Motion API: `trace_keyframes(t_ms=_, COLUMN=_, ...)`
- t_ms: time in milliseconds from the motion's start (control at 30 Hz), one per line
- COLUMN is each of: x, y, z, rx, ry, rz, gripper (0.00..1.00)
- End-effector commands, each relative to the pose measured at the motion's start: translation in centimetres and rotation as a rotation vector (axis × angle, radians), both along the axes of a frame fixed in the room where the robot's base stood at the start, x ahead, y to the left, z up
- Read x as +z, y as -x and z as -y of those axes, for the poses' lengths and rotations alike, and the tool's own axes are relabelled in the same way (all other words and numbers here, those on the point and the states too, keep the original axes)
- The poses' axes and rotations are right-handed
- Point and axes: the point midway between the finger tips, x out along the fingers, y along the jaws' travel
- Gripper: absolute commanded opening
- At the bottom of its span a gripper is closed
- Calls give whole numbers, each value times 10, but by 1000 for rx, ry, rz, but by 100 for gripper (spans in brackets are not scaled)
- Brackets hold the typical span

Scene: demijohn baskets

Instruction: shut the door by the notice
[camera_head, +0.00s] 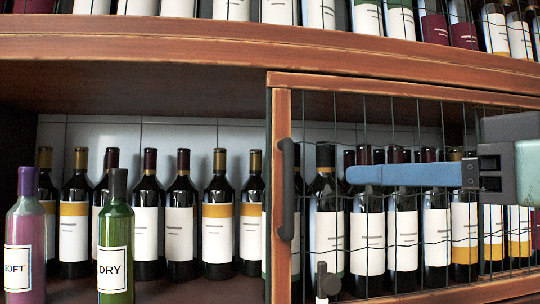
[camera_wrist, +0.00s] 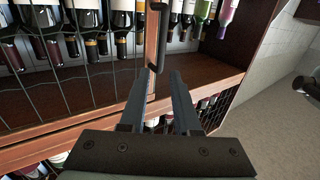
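A wood-framed wire-mesh door (camera_head: 282,130) covers the right part of the shelf in the head view. Its dark upright handle (camera_head: 287,190) is on the left frame post. The handle (camera_wrist: 160,32) also shows in the wrist view, just beyond my fingertips. My gripper (camera_head: 350,174) reaches in from the right in front of the mesh, its tip to the right of the handle. In the wrist view my gripper (camera_wrist: 164,75) has its two fingers apart with nothing between them. Whether a finger touches the handle cannot be told. No separate notice is clearly visible.
The shelf left of the door is uncovered, with a row of dark wine bottles (camera_head: 180,220) inside. A purple bottle labelled SOFT (camera_head: 25,230) and a green bottle labelled DRY (camera_head: 116,235) stand in front.

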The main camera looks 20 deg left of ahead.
Motion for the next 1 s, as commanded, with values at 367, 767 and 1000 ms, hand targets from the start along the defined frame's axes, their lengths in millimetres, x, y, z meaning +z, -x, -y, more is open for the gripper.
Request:
trace_keyframes(t_ms=367, x=5, y=-16, z=-48, rx=18, ry=5, rz=-3, gripper=31)
trace_keyframes(t_ms=767, x=3, y=-43, z=-111, rx=14, ry=3, rz=-2, gripper=31)
trace_keyframes(t_ms=1000, x=0, y=-47, z=-120, rx=13, ry=4, rz=-2, gripper=31)
